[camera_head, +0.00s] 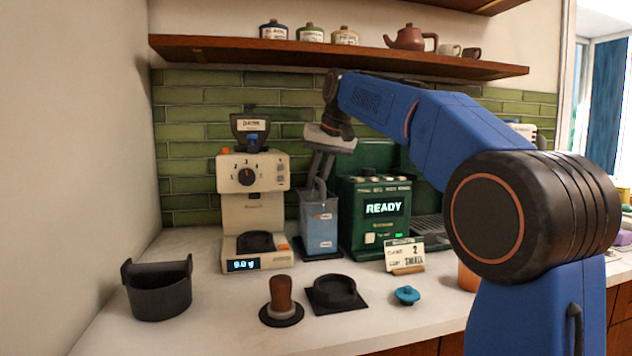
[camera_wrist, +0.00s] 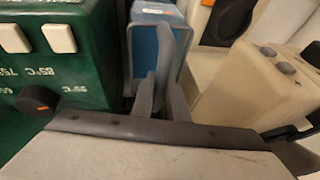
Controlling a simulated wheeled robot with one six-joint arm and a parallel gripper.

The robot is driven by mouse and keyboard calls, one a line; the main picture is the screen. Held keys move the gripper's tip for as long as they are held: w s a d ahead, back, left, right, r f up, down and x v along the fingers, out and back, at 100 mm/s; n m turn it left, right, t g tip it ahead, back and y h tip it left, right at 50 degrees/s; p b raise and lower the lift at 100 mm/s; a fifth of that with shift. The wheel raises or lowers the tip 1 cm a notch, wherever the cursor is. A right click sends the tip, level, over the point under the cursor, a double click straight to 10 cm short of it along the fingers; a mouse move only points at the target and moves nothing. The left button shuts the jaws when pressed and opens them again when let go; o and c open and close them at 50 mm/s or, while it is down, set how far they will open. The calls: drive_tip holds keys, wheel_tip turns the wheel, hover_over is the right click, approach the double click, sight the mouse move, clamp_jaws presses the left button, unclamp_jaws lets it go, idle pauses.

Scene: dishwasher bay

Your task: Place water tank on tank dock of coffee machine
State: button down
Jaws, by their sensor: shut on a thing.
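The water tank (camera_head: 320,230) is a clear box with a handle, filled with blue water. It stands upright on or just over the black tank dock (camera_head: 321,253), directly left of the green coffee machine (camera_head: 375,215); I cannot tell whether it is fully seated. My gripper (camera_head: 319,185) points down from above and is shut on the tank's handle. In the wrist view the tank (camera_wrist: 157,40) shows beyond my gripper (camera_wrist: 160,100), with the green machine at left. The machine's display reads READY.
A cream grinder (camera_head: 253,200) stands close to the tank's left. A tamper (camera_head: 281,300), a black holder (camera_head: 336,292), a blue-lidded item (camera_head: 406,295), an order card (camera_head: 404,256) and a black bin (camera_head: 159,288) are on the counter. A wooden shelf (camera_head: 330,55) hangs above.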

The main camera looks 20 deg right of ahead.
drive_tip(key=shift+f, duration=0.2)
idle(0.8)
drive_tip(key=c, duration=1.6)
unclamp_jaws()
drive_tip(key=shift+c, duration=0.2)
drive_tip(key=shift+f, duration=0.1)
drive_tip(key=v, duration=1.7)
drive_tip(key=shift+r, duration=0.3)
